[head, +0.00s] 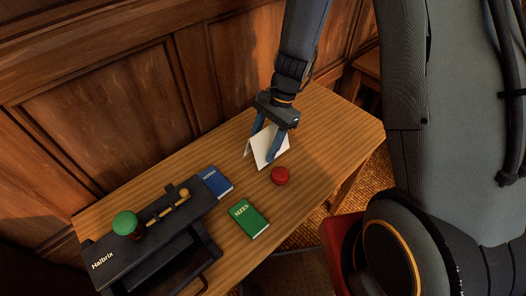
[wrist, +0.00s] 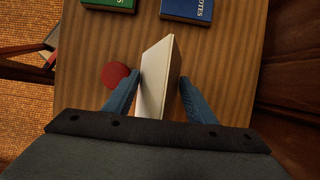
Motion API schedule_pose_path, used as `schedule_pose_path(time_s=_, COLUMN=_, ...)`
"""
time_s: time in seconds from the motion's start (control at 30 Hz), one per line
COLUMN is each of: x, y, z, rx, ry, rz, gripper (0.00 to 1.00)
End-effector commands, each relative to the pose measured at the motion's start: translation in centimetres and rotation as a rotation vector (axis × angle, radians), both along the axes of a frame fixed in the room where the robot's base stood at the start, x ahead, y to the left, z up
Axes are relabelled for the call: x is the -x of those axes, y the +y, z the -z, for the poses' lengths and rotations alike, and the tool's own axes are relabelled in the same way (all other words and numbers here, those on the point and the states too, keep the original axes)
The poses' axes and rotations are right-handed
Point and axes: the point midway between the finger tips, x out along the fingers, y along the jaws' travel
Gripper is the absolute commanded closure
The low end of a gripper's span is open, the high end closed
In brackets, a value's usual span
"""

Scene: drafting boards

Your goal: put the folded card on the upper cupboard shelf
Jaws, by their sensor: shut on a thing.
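The folded card (head: 268,150) is white and stands like a tent on the wooden table, near its right part in the head view. My gripper (head: 272,143) reaches down over it with its blue fingers on either side of the card. In the wrist view the card (wrist: 157,80) lies between the two fingers of my gripper (wrist: 158,88), and the gripper is shut on it. Whether the card touches the table is hard to tell. The cupboard and its upper shelf are not recognisable in these views.
A red round object (head: 280,175) sits close beside the card. A blue notebook (head: 215,182) and a green notebook (head: 249,218) lie to the left on the table (head: 330,125). A black stand (head: 150,235) with a green knob fills the left end. Panelled wood rises behind.

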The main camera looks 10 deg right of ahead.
Motion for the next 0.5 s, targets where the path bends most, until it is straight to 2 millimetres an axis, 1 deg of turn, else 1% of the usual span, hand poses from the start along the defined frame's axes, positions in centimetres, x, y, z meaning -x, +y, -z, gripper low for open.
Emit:
schedule_pose_path(time_s=0.1, x=0.2, y=0.0, z=1.7, rx=0.001, ry=0.004, rz=-0.001, gripper=0.71)
schedule_pose_path(time_s=0.23, x=0.1, y=0.0, z=3.0, rx=0.000, ry=0.002, rz=-0.001, gripper=0.71)
schedule_pose_path(time_s=0.33, x=0.1, y=0.1, z=3.4, rx=0.000, ry=0.000, rz=-0.001, gripper=0.71)
schedule_pose_path(time_s=0.5, x=0.0, y=0.0, z=3.4, rx=0.000, ry=0.000, rz=-0.001, gripper=0.71)
